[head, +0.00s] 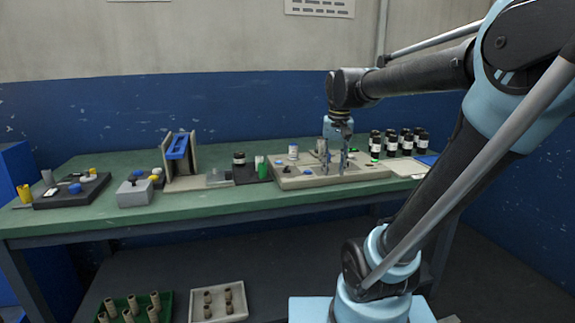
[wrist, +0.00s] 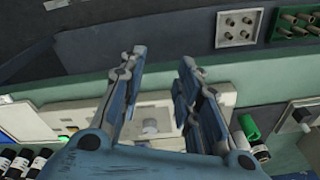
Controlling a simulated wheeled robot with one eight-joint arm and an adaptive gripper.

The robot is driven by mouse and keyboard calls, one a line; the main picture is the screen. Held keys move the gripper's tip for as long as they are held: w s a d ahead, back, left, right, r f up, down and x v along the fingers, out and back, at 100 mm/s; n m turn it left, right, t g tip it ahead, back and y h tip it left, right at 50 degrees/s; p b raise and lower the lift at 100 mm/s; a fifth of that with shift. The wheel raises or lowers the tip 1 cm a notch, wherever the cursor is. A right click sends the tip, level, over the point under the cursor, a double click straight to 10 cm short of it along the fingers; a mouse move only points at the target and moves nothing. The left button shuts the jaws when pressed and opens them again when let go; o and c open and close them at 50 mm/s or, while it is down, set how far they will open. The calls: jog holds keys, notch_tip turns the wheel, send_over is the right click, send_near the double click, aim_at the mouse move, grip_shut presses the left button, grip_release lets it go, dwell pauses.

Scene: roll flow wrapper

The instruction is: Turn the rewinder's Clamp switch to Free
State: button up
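A low beige machine (head: 300,181), which I take to be the rewinder, sits on the right half of the green bench. It also shows in the wrist view (wrist: 35,122). My gripper (head: 334,160) hangs over it, pointing down. In the wrist view my gripper (wrist: 163,58) has its two fingers apart with nothing between the tips. The fingers hide part of the machine.
Several black bottles (head: 407,140) stand at the bench's right. A white cup (head: 293,152) and a green-and-white item (head: 261,167) stand near the machine. A blue-topped stand (head: 178,147) and a grey box (head: 135,193) are left. Trays of cores (head: 218,311) lie below.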

jog(key=w+a+r, duration=0.7)
jog(key=w, duration=0.3)
notch_tip(320, 180, up, 4)
jog(key=m+g, duration=0.1)
jog(key=m, duration=0.1)
send_over(287, 169)
jog(key=w, duration=0.3)
jog(key=f, duration=1.7)
jog(key=shift+s+f, duration=0.2)
jog(key=shift+s, duration=0.05)
jog(key=shift+c, duration=0.2)
grip_shut()
